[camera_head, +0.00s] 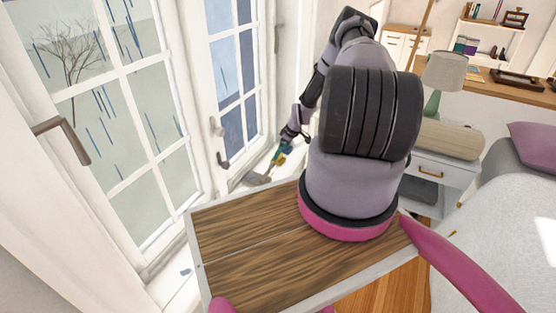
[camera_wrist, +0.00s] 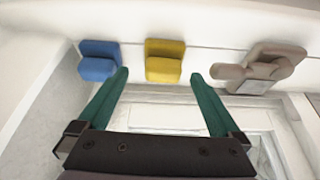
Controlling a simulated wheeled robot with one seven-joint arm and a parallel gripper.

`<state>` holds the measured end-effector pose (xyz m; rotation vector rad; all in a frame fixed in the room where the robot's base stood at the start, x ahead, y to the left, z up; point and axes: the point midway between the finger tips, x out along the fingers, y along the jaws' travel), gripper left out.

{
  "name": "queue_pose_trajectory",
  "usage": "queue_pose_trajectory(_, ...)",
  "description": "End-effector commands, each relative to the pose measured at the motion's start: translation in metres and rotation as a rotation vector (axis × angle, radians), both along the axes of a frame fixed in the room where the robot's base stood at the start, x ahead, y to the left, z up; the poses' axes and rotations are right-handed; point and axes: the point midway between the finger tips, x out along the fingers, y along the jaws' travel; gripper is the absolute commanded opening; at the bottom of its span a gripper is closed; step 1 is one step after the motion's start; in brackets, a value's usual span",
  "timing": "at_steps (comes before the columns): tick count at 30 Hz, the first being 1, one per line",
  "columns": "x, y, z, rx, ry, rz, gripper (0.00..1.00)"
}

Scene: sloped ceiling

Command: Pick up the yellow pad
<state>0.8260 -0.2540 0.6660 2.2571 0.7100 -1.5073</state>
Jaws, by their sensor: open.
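The yellow pad (camera_wrist: 164,62) lies on a white ledge in the wrist view, with a raised back part and a lower front part. My gripper (camera_wrist: 160,82) is open and empty, with its green fingers on either side of the line to the pad. The pad lies beyond the fingertips and appears apart from them. In the head view my gripper (camera_head: 281,155) is small, near the window sill, and the pad there cannot be made out clearly.
A blue pad (camera_wrist: 98,60) sits left of the yellow one, close to the left fingertip. A grey-brown object (camera_wrist: 260,68) sits to the right, near the right fingertip. In the head view, a window with handles (camera_head: 222,160) stands left of my arm, and a wooden tabletop (camera_head: 240,245) lies in front.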

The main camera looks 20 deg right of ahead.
Motion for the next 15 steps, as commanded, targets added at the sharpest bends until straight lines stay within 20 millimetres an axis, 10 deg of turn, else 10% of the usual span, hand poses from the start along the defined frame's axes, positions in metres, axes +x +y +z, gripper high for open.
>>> queue_pose_trajectory(15,0.012,0.014,-0.037,0.001,0.001,0.0,1.0)
